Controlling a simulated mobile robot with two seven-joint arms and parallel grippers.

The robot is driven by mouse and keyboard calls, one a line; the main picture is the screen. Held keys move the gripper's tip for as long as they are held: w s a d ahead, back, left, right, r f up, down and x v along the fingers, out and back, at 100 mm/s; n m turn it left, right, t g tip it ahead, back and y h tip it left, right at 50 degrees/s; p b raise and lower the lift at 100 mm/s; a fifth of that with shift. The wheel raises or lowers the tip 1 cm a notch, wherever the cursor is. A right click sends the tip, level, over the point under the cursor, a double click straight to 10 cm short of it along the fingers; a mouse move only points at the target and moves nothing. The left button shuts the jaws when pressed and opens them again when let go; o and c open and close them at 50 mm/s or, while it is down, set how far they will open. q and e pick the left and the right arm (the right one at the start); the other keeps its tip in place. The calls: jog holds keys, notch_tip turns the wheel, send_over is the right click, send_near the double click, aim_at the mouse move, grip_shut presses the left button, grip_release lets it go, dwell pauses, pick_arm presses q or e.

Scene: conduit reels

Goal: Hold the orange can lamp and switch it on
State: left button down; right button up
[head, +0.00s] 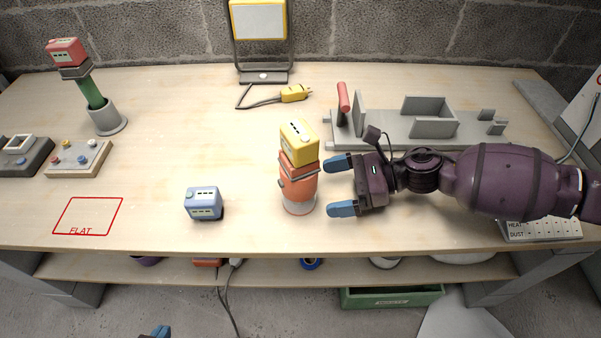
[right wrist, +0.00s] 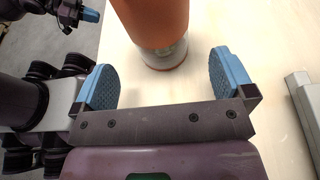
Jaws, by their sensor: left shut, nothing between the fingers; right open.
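The orange can lamp (head: 296,190) stands upright on the bench with a clear band at its foot and a small dark knob on its left side. A yellow block (head: 299,141) sits tilted on its top. My right gripper (head: 340,186) is open just right of the can, its blue fingers pointing at it. In the right wrist view the can (right wrist: 155,25) stands just beyond and between the open fingertips (right wrist: 165,78), apart from them. My left gripper (head: 158,332) is shut and empty, low at the bottom edge below the bench; it also shows in the right wrist view (right wrist: 90,15).
A blue block (head: 203,203) stands left of the can. A green lamp (head: 90,94) with a red block (head: 66,52) stands in a grey cup (head: 107,118). A grey fixture (head: 375,135) lies behind my right arm. A red FLAT outline (head: 88,216) is empty.

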aim_at(305, 192)
jog(key=shift+x, duration=3.2)
jog(key=shift+c, duration=0.3)
jog(key=c, duration=1)
